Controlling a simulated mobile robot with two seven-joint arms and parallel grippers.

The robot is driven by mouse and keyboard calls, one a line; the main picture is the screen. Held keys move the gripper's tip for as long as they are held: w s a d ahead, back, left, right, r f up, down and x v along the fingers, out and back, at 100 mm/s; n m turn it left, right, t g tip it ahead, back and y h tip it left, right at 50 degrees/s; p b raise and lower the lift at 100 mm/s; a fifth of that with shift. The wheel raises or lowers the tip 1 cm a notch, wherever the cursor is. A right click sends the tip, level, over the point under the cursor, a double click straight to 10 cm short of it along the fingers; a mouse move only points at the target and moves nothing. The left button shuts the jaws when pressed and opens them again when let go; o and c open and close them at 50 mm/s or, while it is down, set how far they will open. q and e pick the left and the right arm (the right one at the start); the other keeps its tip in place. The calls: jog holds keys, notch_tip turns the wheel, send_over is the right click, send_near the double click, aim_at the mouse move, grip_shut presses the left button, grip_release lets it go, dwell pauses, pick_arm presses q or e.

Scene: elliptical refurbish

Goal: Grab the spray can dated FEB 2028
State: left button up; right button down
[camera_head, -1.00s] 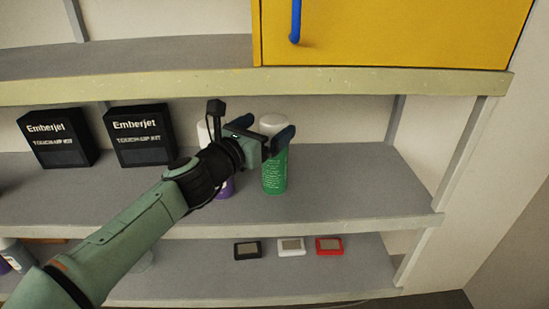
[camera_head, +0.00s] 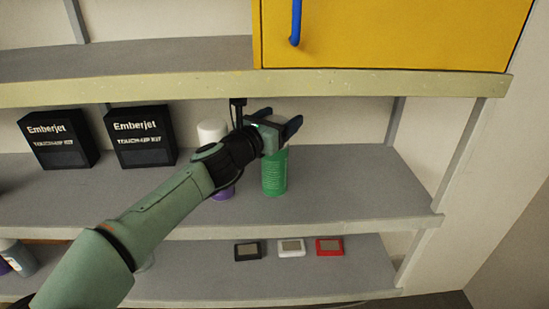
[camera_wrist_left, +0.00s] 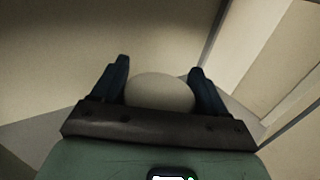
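A green spray can (camera_head: 274,174) stands upright on the middle shelf; the gripper hides its top in the head view. Its pale rounded cap (camera_wrist_left: 160,92) shows in the left wrist view. My left gripper (camera_head: 278,120) is open at the top of this can, with one finger on each side of the cap in the left wrist view (camera_wrist_left: 160,75). I cannot tell whether the fingers touch it. A white-capped can with a purple base (camera_head: 212,132) stands just left, partly behind my arm. No date is readable on either can. My right gripper is out of view.
Two black Emberjet boxes (camera_head: 141,135) (camera_head: 58,139) stand left on the same shelf. A yellow cabinet (camera_head: 400,35) with a blue handle sits above. Three small devices (camera_head: 291,247) lie on the shelf below. The middle shelf is clear to the right of the green can.

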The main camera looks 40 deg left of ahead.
pick_arm(q)
grip_shut()
jog(key=shift+r, duration=0.1)
